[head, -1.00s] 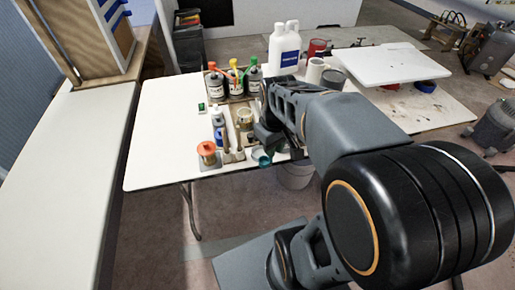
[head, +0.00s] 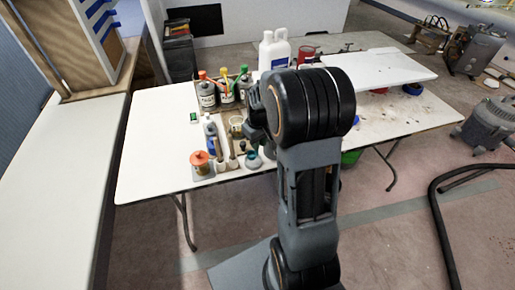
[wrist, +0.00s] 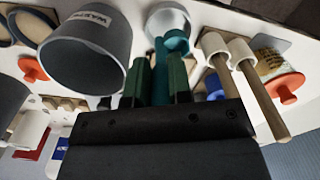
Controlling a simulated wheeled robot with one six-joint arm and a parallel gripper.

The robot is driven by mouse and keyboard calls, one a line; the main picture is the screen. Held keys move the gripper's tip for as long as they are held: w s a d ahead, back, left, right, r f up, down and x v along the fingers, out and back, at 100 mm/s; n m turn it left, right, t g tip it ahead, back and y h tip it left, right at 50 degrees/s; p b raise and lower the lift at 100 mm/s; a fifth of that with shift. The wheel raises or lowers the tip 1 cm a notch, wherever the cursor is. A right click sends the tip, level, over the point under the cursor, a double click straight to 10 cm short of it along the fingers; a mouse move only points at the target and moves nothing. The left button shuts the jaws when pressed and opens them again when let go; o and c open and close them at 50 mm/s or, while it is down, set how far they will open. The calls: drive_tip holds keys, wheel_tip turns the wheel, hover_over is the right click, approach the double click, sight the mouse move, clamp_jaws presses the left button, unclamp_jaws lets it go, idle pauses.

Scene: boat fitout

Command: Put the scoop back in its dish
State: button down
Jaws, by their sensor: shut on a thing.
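The teal scoop (wrist: 160,68) is held between the dark green fingers of my gripper (wrist: 159,82) in the wrist view. Its rounded teal end (wrist: 176,42) overlaps the near rim of a pale round dish (wrist: 166,16). I cannot tell whether it rests in the dish or hovers just over it. In the head view the scoop's teal end (head: 254,155) shows near the front edge of the white table, right of the brushes. There my gripper's fingers are mostly hidden behind my own wrist.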

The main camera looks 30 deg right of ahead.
drive_tip(key=shift+w+f, duration=0.2)
drive_tip(key=shift+f, duration=1.6)
drive_tip(key=shift+f, duration=0.1)
drive_tip(key=c, duration=1)
unclamp_jaws()
drive_tip(key=shift+c, duration=0.2)
